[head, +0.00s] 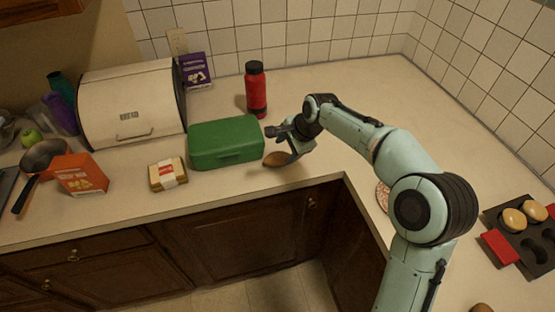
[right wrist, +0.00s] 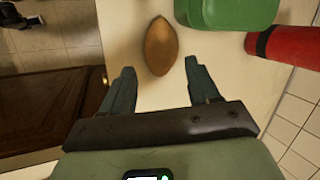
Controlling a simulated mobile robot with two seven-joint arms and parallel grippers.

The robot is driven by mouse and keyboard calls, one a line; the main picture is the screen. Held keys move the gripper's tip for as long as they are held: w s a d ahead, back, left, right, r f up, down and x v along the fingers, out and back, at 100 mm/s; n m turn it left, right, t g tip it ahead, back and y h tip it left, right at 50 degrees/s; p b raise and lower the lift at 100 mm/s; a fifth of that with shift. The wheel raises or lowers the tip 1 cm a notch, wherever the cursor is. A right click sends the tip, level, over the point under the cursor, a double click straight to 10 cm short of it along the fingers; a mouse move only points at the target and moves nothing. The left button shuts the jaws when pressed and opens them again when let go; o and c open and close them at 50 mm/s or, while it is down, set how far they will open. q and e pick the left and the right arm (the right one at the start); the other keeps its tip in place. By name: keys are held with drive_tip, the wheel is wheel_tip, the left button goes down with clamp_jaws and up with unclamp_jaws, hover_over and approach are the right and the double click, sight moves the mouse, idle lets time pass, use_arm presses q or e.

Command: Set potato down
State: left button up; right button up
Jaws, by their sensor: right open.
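The brown potato (head: 276,159) lies on the counter just right of the green box, near the counter's front edge. In the right wrist view the potato (right wrist: 160,46) rests on the counter ahead of the fingertips, roughly midway between them and not touched by either. My right gripper (head: 288,142) is just above and beside the potato. It also shows in the right wrist view (right wrist: 158,78) with its two fingers spread and nothing between them. My left gripper is in neither view.
A green box (head: 226,143) stands close left of the potato and a red bottle (head: 256,90) behind. A packaged block (head: 168,174), orange box (head: 80,174), pan (head: 44,156) and bread box (head: 130,103) stand farther left. A muffin tin (head: 530,235) sits at right.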

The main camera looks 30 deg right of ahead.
sight(279, 156)
drive_tip(key=shift+x, duration=3.15)
drive_tip(key=shift+a+r, duration=0.1)
drive_tip(key=c, duration=0.9)
drive_tip(key=shift+r, duration=0.1)
